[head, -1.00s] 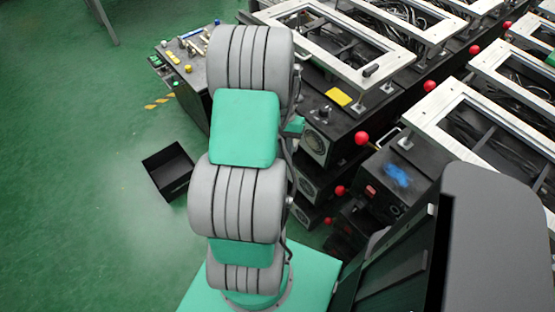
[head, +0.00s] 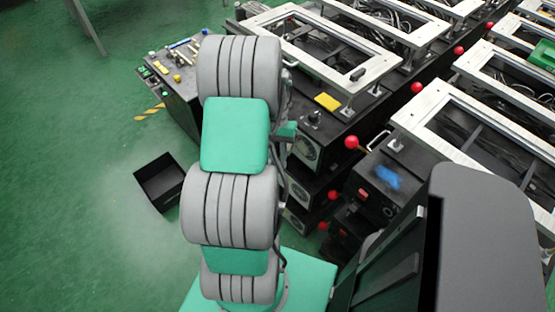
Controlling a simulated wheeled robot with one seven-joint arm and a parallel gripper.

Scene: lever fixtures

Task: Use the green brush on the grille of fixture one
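Round grilles show on the dark front of the fixture block just right of my arm. The upper grille (head: 304,150) is clearest, and a second grille (head: 298,192) sits below it. I cannot tell which fixture is number one. I cannot make out the green brush for certain. Several tools (head: 187,45) lie on the dark bench at the upper left, partly behind my arm. My grey and green arm stands upright in the picture and covers the space between bench and fixtures. My gripper is not visible.
Red ball knobs (head: 351,142) stick out from the fixture fronts. Pale metal frames (head: 315,50) lie on top, with a yellow block (head: 327,101) beside one. A green container (head: 543,55) is at the far right. An open black box (head: 160,181) sits on the clear green floor.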

